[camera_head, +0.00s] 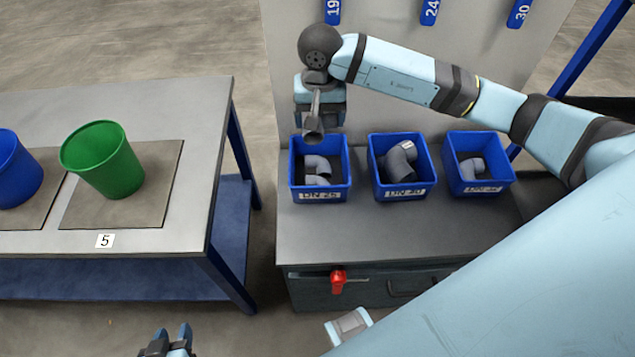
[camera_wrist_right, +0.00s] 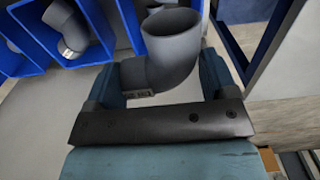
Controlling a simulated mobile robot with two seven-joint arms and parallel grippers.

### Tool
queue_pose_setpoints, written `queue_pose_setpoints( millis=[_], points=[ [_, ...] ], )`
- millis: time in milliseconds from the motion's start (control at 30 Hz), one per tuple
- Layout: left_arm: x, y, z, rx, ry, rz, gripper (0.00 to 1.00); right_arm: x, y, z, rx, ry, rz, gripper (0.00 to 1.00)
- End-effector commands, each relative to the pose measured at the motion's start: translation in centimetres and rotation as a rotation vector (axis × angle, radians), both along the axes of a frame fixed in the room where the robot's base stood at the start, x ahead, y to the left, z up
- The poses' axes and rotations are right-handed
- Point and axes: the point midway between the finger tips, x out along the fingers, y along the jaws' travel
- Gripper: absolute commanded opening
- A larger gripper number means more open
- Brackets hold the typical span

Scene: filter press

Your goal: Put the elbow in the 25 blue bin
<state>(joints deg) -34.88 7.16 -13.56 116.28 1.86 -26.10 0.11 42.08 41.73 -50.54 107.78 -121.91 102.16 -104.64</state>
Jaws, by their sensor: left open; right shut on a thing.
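The 25 blue bin (camera_head: 298,187) is the left one of three blue bins on the grey bench; its front label reads DN 25. Grey fittings lie inside it. My right gripper (camera_head: 320,112) is above the back of this bin, pointing down, shut on a grey elbow (camera_head: 313,130). In the right wrist view the elbow (camera_wrist_right: 172,50) sits between the two fingers (camera_wrist_right: 165,85), its open end facing up in the picture. My left gripper (camera_head: 172,345) is open and empty at the bottom edge of the head view, low and away from the bins.
Two more blue bins, the middle (camera_head: 403,190) and the right one (camera_head: 487,185), hold grey fittings. A table (camera_head: 150,100) on the left carries a green bucket (camera_head: 103,165) and a blue bucket (camera_head: 18,175). A red handle (camera_head: 338,281) sticks out at the bench front.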

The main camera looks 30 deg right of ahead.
Motion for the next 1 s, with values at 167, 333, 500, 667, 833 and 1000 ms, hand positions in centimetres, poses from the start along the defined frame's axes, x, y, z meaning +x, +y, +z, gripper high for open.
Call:
queue_pose_setpoints(
  millis=[167, 333, 500, 667, 833, 1000],
  points=[
    [0.0, -0.3, -0.6, -0.013, 0.000, 0.005, 0.43, 0.5, -0.2, -0.6, 0.004, 0.005, -0.038, 0.55],
    [0.1, -0.3, -0.3, -0.015, -0.002, 0.008, 0.43, 0.4, -0.2, -4.4, 0.005, 0.009, -0.041, 0.55],
    [0.3, -0.1, -0.2, -0.012, -0.009, 0.009, 0.43, 0.4, -0.2, -9.1, 0.004, 0.008, -0.040, 0.55],
    [0.3, 0.1, -0.3, -0.005, -0.010, 0.006, 0.43, 0.5, -0.2, -12.9, 0.005, 0.005, -0.040, 0.55],
    [0.3, 0.4, -0.4, 0.004, -0.008, 0.001, 0.43, 0.5, -0.2, -15.0, 0.005, 0.003, -0.039, 0.54],
    [0.3, 0.4, -0.5, 0.004, -0.008, 0.001, 0.43, 0.5, -0.2, -16.2, 0.004, 0.004, -0.039, 0.54]
  ],
)
